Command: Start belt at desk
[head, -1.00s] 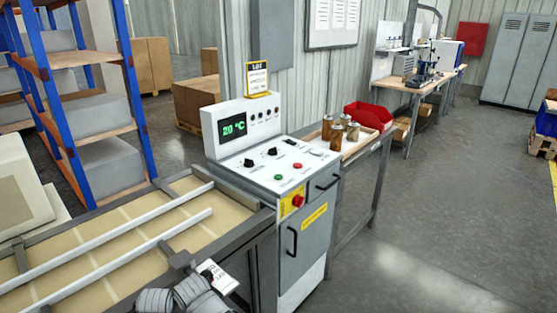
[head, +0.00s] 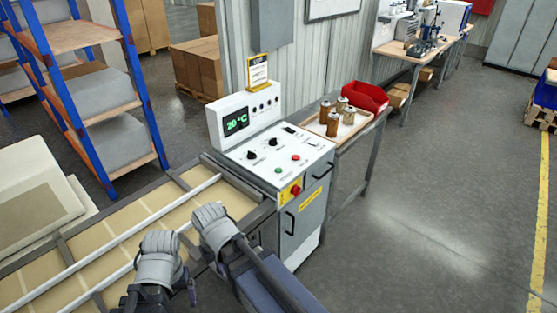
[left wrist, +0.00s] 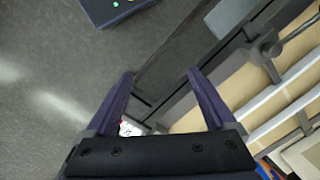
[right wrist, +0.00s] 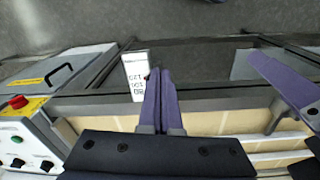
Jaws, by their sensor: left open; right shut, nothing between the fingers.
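The control desk (head: 258,150) stands in the middle of the head view, its display reading 20 °C. The belt (head: 128,222), tan with pale rails, runs left from the desk. My left gripper (left wrist: 160,75) is open and empty over the belt's front edge. My right gripper (right wrist: 160,72) is shut and empty over the edge beside a white scale label (right wrist: 135,77); the desk panel lies left in that view, apart from it. In the head view their fingertips are hidden or unclear.
A side table holds a tray with brown cartridges (head: 333,124) and a red bin (head: 362,97) right of the desk. A blue-and-orange shelf (head: 90,100) stands behind the belt.

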